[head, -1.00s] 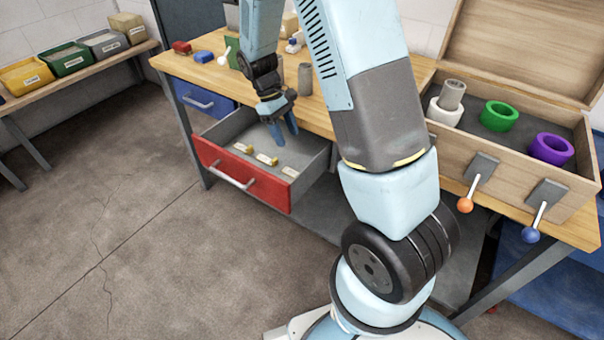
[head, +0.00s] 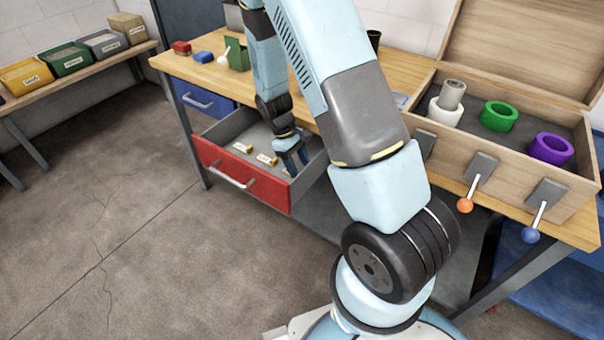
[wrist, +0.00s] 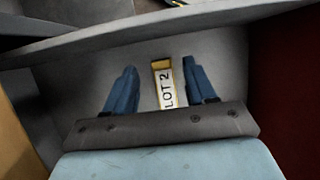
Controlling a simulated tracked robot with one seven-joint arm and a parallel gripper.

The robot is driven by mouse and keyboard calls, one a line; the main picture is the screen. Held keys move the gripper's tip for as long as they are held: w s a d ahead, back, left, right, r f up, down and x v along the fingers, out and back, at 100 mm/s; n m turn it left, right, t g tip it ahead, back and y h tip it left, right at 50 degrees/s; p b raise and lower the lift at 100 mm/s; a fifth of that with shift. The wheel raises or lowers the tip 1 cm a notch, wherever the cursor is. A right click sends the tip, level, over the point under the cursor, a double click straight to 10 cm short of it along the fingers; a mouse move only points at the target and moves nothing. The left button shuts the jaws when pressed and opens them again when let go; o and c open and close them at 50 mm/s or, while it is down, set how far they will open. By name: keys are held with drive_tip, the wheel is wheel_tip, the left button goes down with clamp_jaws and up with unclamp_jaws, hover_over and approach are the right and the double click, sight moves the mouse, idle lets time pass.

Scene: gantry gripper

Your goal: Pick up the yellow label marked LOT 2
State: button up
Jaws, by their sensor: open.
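The yellow label marked LOT 2 (wrist: 165,86) shows in the wrist view, with a white face and a yellow block at its far end. It lies on the grey floor of the open red drawer (head: 238,172). My gripper (wrist: 161,75) is open, with one blue finger on each side of the label; the right finger is closer to it. I cannot tell how far the fingertips are above the drawer floor. In the head view my gripper (head: 293,158) is down inside the drawer, at its right part, and hides most of this label.
Two other yellow-and-white labels, one on the left (head: 243,148) and one nearer the middle (head: 267,159), lie in the same drawer. The drawer's walls stand close around my gripper. A wooden case (head: 520,165) with coloured rings stands on the bench at the right.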

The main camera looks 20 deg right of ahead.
drive_tip(key=shift+x, duration=1.2)
drive_tip(key=shift+c, duration=0.2)
clamp_jaws()
